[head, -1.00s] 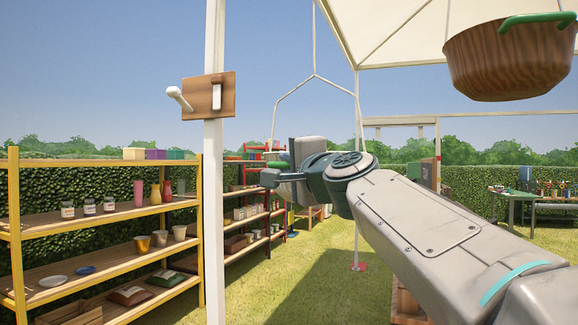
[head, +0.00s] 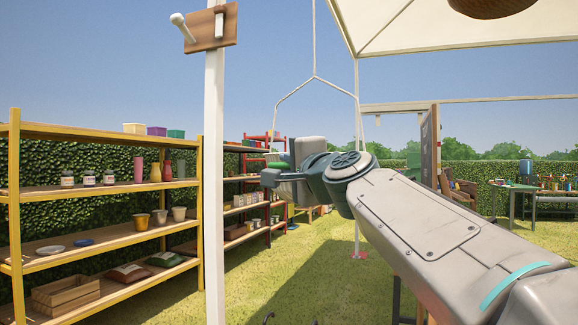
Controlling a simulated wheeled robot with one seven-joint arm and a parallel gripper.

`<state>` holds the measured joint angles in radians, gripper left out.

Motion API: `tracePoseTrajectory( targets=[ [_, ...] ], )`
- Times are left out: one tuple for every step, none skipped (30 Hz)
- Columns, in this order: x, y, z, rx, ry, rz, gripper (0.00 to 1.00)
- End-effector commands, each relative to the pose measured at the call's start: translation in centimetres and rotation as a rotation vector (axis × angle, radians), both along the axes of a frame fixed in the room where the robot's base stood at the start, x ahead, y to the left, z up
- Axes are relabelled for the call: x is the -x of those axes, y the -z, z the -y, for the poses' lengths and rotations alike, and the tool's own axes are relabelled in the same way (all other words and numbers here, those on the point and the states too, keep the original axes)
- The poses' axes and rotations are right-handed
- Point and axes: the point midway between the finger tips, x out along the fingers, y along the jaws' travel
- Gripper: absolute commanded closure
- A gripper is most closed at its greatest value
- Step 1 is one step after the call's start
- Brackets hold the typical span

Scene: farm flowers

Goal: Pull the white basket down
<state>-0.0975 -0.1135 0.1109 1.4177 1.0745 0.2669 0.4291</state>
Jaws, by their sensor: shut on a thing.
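My gripper (head: 280,174) is seen from behind and is shut, with its fingertips largely hidden by its own body. A small green piece (head: 279,163) shows at its jaws and looks like a handle; I cannot see the grip itself. A thin white hanger (head: 316,76) on a cord spreads into two strands that come down on either side of my gripper. The white basket is not clearly visible; my gripper and arm cover the space below the hanger. The underside of a brown basket (head: 490,6) shows at the top right edge.
A white post (head: 214,190) with a wooden plate and pegs (head: 206,27) stands left of my gripper. A yellow shelf rack (head: 110,195) with pots and jars is at the left. A white canopy (head: 470,30) is overhead. Open grass (head: 310,265) lies below.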

Motion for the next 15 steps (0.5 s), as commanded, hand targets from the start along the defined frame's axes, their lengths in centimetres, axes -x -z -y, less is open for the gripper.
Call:
tracePoseTrajectory(
  targets=[
    [0.0,1.7,0.0,0.002,0.0,-0.001,1.0],
    [0.0,2.1,0.0,0.002,0.0,-0.001,1.0],
    [0.0,2.6,0.0,0.002,0.0,-0.001,1.0],
    [-0.1,2.9,0.0,0.002,0.0,-0.001,1.0],
    [0.0,3.2,0.0,0.002,0.0,-0.001,1.0],
    [0.0,3.5,0.0,0.001,0.0,-0.002,1.0],
    [0.0,3.8,0.0,0.001,0.0,-0.002,1.0],
    [0.0,4.0,0.0,0.001,0.0,-0.002,1.0],
    [0.0,4.2,0.0,0.001,0.0,-0.002,1.0],
    [-0.1,4.4,0.0,0.001,0.0,-0.002,1.0],
    [0.0,4.5,0.0,0.001,0.0,-0.002,1.0],
    [0.0,4.6,0.0,0.001,0.0,-0.002,1.0],
    [0.0,4.7,0.0,0.001,0.0,-0.002,1.0],
    [-0.1,4.7,0.0,0.001,0.0,-0.002,1.0],
    [0.0,4.8,0.0,0.001,0.0,-0.002,1.0]
  ],
)
